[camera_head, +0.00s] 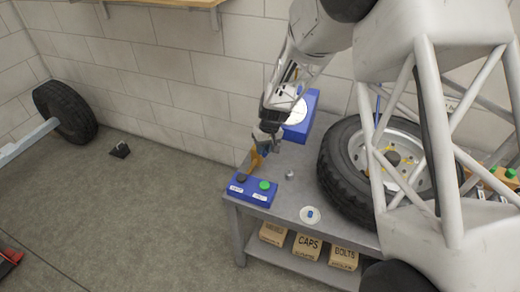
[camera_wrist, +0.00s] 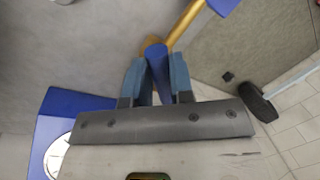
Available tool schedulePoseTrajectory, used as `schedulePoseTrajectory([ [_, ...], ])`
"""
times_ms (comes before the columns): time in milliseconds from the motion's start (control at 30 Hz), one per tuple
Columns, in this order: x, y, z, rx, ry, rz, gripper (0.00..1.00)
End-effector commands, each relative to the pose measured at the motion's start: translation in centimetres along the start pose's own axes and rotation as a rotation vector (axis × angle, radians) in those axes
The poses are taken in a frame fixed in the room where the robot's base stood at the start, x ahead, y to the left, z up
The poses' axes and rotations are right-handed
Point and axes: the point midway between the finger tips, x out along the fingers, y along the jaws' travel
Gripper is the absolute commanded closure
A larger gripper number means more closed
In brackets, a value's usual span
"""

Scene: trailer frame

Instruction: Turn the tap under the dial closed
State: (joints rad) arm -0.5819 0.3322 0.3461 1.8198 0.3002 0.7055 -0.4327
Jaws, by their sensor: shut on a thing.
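The dial is a blue box with a round white face (camera_head: 296,112) at the back of the grey bench. It also shows at the left of the wrist view (camera_wrist: 62,150). The tap has a yellow-gold pipe (camera_head: 255,159), which also shows in the wrist view (camera_wrist: 187,24), and a blue handle (camera_wrist: 157,68). My gripper (camera_head: 264,142) is at the bench's left end, just left of the dial box. In the wrist view my gripper (camera_wrist: 156,82) has its two blue fingers shut on the blue handle. The handle's lower end is hidden between the fingers.
A blue box with a black and a green button (camera_head: 252,190) sits at the bench's front left corner. A tyre (camera_head: 338,172) lies to the right on the bench (camera_head: 285,207). A white disc (camera_head: 311,217) lies near the front edge. Labelled boxes (camera_head: 307,246) stand below.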

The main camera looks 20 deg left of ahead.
Motion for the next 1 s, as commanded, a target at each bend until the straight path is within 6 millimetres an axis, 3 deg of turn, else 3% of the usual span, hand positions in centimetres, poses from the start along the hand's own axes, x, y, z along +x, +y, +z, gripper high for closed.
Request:
schedulePoseTrajectory([
  [600, -0.7, 2.8, -1.1, -0.561, -0.11, 0.002, 1.0],
  [1000, -0.9, 3.6, -1.9, -0.766, -0.15, 0.002, 1.0],
])
